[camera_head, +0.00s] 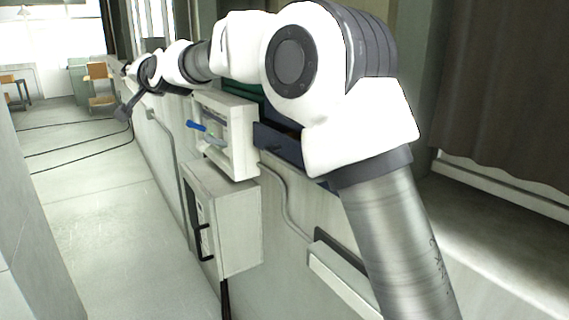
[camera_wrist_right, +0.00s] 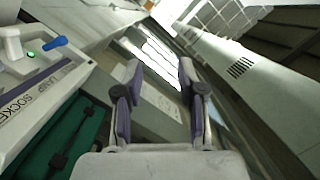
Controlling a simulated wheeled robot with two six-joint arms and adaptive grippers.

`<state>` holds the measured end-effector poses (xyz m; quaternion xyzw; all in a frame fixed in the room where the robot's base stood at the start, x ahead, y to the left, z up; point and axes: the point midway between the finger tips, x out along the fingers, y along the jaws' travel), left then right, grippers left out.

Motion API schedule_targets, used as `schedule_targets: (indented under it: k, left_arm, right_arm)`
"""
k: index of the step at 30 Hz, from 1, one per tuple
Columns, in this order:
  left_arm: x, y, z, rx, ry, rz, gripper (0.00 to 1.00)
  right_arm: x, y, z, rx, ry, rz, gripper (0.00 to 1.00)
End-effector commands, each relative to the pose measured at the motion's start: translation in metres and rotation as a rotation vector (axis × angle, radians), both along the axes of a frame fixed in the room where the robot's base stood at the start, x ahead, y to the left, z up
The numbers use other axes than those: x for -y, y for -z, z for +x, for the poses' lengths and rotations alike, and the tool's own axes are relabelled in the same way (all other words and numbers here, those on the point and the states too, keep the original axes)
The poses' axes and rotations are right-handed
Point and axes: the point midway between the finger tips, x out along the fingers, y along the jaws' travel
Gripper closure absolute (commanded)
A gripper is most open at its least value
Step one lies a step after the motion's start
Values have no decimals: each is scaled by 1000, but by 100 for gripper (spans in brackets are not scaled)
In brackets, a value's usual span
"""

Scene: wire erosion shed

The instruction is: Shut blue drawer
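The dark blue drawer (camera_head: 280,144) shows in the head view in the middle, just right of the white panel box. It looks pulled out from the wall unit, but my right arm hides much of it. My right arm reaches across the picture to the far left. My right gripper (camera_head: 128,98) is small there, beyond the drawer and the panel box and apart from both. In the right wrist view my right gripper (camera_wrist_right: 158,66) has its fingers spread with nothing between them. My left gripper is not in view.
A white panel box (camera_head: 240,140) with a blue lever (camera_head: 196,126) stands left of the drawer. A green drawer (camera_wrist_right: 70,135) with a dark handle shows in the wrist view. A grey cabinet (camera_head: 235,225) hangs below. The floor (camera_head: 110,200) at left is clear except for cables.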

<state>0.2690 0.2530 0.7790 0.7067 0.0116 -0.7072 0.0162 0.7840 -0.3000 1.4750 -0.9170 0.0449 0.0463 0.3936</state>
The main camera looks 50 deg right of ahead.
Motion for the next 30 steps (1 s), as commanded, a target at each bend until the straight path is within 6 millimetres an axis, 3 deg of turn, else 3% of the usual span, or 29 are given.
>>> schedule_targets:
  k: [3, 5, 7, 10, 12, 15, 18, 20, 30]
  left_arm:
    - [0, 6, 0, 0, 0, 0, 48]
    - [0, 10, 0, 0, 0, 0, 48]
    - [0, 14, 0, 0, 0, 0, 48]
    - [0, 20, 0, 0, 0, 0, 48]
    - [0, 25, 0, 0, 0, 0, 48]
    - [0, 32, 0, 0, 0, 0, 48]
    - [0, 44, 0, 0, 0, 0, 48]
    - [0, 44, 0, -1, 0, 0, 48]
    - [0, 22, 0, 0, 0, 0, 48]
  right_arm:
    - [38, -27, -14, 312, 266, 312, 61]
    - [69, -24, -37, 446, 463, 450, 61]
    - [104, -2, -78, 569, 739, 573, 61]
    - [132, 51, -159, 674, 1178, 654, 61]
    - [129, 88, -216, 691, 1461, 649, 61]
    - [108, 129, -274, 657, 1740, 611, 61]
    - [87, 155, -292, 624, 1799, 592, 61]
    - [86, 150, -291, 638, 1784, 592, 61]
    - [141, 157, -303, 632, 1787, 596, 61]
